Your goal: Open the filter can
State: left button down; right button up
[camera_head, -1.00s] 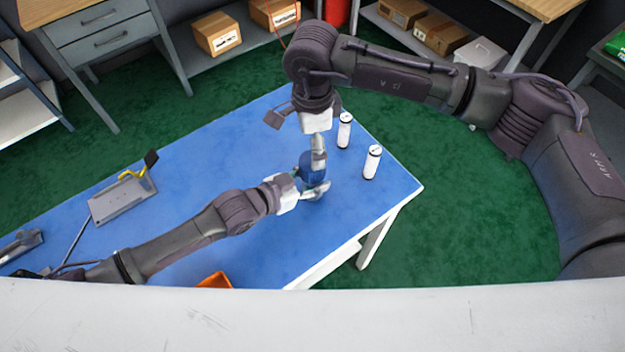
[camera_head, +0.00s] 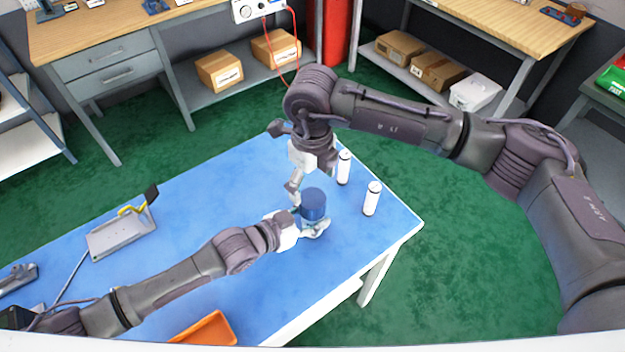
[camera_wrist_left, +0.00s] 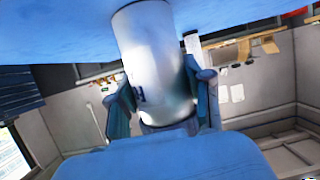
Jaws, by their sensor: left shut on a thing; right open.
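The filter can shows in the head view as a dark blue cylinder (camera_head: 313,204) standing near the right end of the blue table. My left gripper (camera_head: 312,229) is shut on its lower part from the left. In the left wrist view a silver cylindrical body (camera_wrist_left: 152,60), seemingly the can, stands between the two fingers of the left gripper (camera_wrist_left: 163,100). My right gripper (camera_head: 296,192) is open, pointing down just left of and behind the can's blue top. Whether it touches the can I cannot tell. Two white cylinders with dark ends, the nearer (camera_head: 372,198) and the farther (camera_head: 344,167), stand right of the can.
The blue table (camera_head: 200,205) has free room left of the can. A grey metal plate with a yellow-handled clamp (camera_head: 118,236) lies at the left. An orange tray (camera_head: 206,329) is at the front edge. Workbenches with boxes (camera_head: 220,72) stand behind.

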aim_at(312, 198)
jog(key=m, duration=2.4)
jog(key=shift+f, duration=4)
